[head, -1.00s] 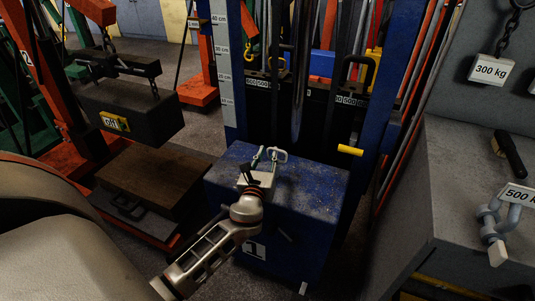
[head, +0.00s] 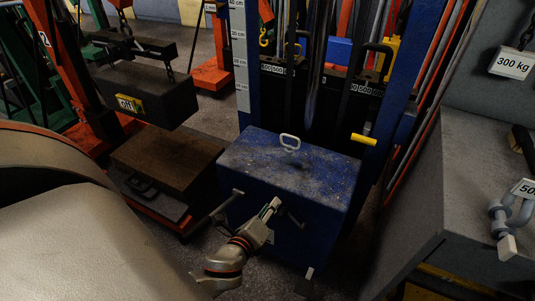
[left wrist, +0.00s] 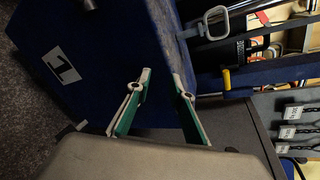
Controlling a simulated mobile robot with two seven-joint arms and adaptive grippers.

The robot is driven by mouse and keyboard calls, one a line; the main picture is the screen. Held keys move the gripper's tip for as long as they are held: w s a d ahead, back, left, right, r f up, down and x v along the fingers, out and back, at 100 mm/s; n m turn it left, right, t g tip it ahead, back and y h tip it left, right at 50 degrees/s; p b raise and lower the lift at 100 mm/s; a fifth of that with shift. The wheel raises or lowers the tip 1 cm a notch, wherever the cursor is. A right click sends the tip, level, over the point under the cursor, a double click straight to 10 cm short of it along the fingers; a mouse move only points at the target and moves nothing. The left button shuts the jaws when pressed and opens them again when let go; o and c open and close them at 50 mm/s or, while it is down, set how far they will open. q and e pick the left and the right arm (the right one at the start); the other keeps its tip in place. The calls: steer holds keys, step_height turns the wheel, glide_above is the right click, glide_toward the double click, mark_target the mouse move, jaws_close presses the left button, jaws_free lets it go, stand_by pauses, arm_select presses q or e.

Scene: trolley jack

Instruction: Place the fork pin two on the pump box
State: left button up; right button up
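The blue pump box (head: 310,180), scuffed on top, stands in the middle of the head view. A pale pin with a ring-shaped handle (head: 290,142), which looks like the fork pin, is on its top near the back edge. The pin's handle also shows at the top of the left wrist view (left wrist: 214,23). My left gripper (head: 270,208) is in front of the box, below its top edge and apart from the pin. In the left wrist view its two green-and-white fingers (left wrist: 162,78) stand apart with nothing between them. My right gripper is not in view.
Rods stick out from the box's front (head: 296,219). Blue uprights and a yellow-ended handle (head: 363,139) rise behind it. A grey bench (head: 465,190) with a shackle (head: 510,215) is at right. A dark hanging weight (head: 145,95) and brown box (head: 165,160) are at left.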

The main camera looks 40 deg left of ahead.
arm_select(q)
steer(key=s+d+f+n+g+h, duration=0.1)
steer(key=s+d+f+n+h, duration=0.2)
steer(key=s+d+n, duration=0.3)
steer(key=s+d+f+n+g+h, duration=0.2)
steer(key=s+d+n, duration=0.4)
steer(key=s+n, duration=0.4)
steer(key=shift+f+n+h, duration=0.4)
steer(key=shift+f+h, duration=0.05)
steer(key=shift+h, duration=0.05)
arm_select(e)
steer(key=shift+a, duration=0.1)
arm_select(q)
steer(key=shift+d, duration=0.1)
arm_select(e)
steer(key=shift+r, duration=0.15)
